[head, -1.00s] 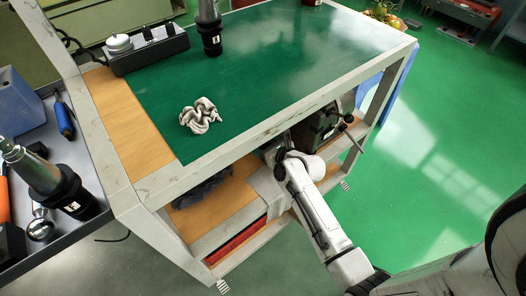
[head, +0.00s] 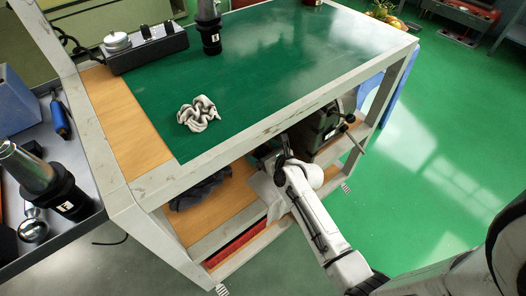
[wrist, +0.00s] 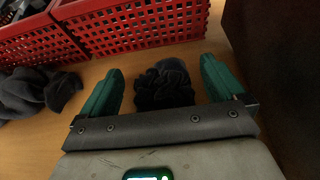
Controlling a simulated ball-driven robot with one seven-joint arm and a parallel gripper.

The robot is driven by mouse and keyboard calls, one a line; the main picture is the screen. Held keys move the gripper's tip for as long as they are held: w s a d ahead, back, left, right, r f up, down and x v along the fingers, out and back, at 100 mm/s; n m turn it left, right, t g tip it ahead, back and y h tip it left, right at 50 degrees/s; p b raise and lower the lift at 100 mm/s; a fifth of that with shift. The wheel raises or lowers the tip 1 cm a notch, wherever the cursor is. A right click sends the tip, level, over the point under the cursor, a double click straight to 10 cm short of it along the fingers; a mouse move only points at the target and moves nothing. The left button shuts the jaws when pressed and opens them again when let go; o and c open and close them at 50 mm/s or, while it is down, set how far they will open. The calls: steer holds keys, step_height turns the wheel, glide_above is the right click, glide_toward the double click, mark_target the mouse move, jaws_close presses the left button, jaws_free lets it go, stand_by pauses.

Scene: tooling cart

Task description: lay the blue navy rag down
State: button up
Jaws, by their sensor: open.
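In the wrist view, a crumpled, very dark navy rag (wrist: 165,85) lies between the two teal fingers of my gripper (wrist: 163,88). It appears to rest on the wooden shelf (wrist: 195,55), with a narrow gap to each finger. My gripper is open. In the head view my arm reaches under the cart's top to the lower shelf (head: 225,205), and the fingertips are hidden there. A dark rag (head: 200,188) shows on that shelf; I cannot tell which one it is.
A dark grey cloth (wrist: 40,92) lies left of my gripper, and red crates (wrist: 140,25) stand beyond it. A dark wall or body (wrist: 280,70) stands close on the right. The cart's green top (head: 270,75) is overhead, with a whitish rag (head: 198,113) on it.

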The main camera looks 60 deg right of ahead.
steer(key=shift+r, duration=0.35)
steer(key=p+v, duration=0.3)
steer(key=v, duration=0.8)
steer(key=shift+s+a, duration=0.15)
steer(key=shift+s, duration=0.2)
steer(key=a+n+y, duration=0.1)
steer(key=a+n, duration=0.1)
steer(key=n, duration=0.2)
steer(key=a+n+g+y, duration=0.1)
steer(key=a+n, duration=0.2)
steer(key=n, duration=0.1)
steer(key=a+f+n+g+y, duration=0.1)
steer(key=a+n, duration=0.2)
steer(key=n, duration=0.1)
steer(key=shift+s+a+y, duration=0.1)
steer(key=shift+s+y, duration=0.15)
steer(key=shift+y, duration=0.05)
steer(key=s+a+r+n+g, duration=0.1)
steer(key=s+a+n+g, duration=0.3)
steer(key=n, duration=0.9)
steer(key=s+a+r+n+g, duration=0.1)
steer(key=s+a+n+g, duration=0.3)
steer(key=s+n, duration=0.5)
steer(key=n+g, duration=0.1)
steer(key=n, duration=0.3)
steer(key=shift+s+r+n+g, duration=0.2)
steer(key=shift+r+n+g, duration=0.15)
steer(key=shift+n+g, duration=0.05)
